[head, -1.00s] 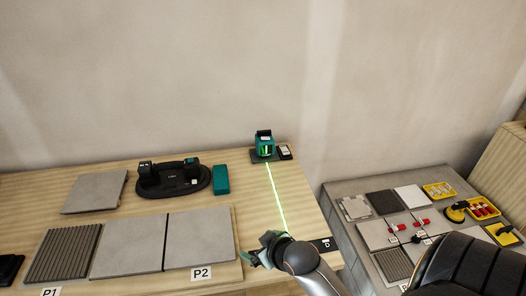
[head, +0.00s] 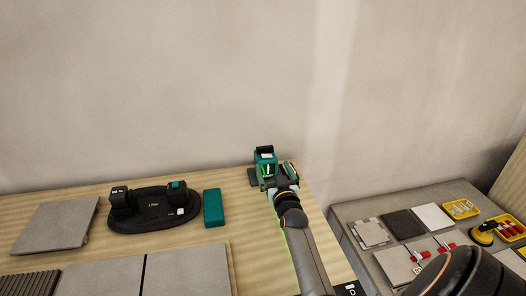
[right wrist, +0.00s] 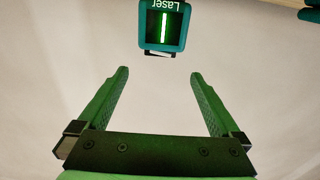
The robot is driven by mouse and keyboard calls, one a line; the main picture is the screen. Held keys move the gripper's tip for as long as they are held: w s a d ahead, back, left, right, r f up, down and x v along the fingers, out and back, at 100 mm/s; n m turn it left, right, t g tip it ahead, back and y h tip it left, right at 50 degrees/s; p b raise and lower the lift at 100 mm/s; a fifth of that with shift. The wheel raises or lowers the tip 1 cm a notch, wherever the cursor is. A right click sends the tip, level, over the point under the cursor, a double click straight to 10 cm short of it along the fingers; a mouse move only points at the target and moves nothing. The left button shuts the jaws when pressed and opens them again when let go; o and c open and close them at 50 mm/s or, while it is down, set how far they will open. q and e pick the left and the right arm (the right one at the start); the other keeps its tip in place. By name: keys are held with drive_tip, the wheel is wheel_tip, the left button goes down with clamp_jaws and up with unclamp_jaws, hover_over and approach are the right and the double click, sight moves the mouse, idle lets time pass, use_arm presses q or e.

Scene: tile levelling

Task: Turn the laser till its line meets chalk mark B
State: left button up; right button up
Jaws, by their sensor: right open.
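The laser (head: 265,157), a small teal and black box, stands at the back right of the wooden bench. In the right wrist view the laser (right wrist: 164,28) shows its lit green window just beyond my fingertips. My right gripper (head: 279,181) is at the laser's front; in the right wrist view its green fingers (right wrist: 158,74) are apart with nothing between them. Most of the green line is hidden behind my right arm; a sliver shows along its left edge. I cannot make out chalk mark B. My left gripper is out of view.
A black suction lifter (head: 155,212) and a teal block (head: 214,208) lie left of the laser. Grey tiles (head: 190,272) lie nearer. A dark strip (head: 347,289) with a letter like D is at the front right. A grey side table (head: 352,248) holds tiles and yellow trays.

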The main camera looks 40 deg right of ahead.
sight(266, 149)
drive_tip(key=b+x, duration=0.3)
drive_tip(key=x, duration=0.1)
drive_tip(key=shift+f+b, duration=0.15)
drive_tip(key=shift+b, duration=0.25)
drive_tip(key=b+x, duration=0.5)
drive_tip(key=shift+w+d, duration=0.15)
drive_tip(key=shift+w, duration=0.1)
drive_tip(key=shift+b+x, duration=0.75)
drive_tip(key=shift+b, duration=0.1)
drive_tip(key=shift+w+d+r+b, duration=0.2)
drive_tip(key=shift+w+d+b, duration=0.05)
drive_tip(key=shift+w+b, duration=0.15)
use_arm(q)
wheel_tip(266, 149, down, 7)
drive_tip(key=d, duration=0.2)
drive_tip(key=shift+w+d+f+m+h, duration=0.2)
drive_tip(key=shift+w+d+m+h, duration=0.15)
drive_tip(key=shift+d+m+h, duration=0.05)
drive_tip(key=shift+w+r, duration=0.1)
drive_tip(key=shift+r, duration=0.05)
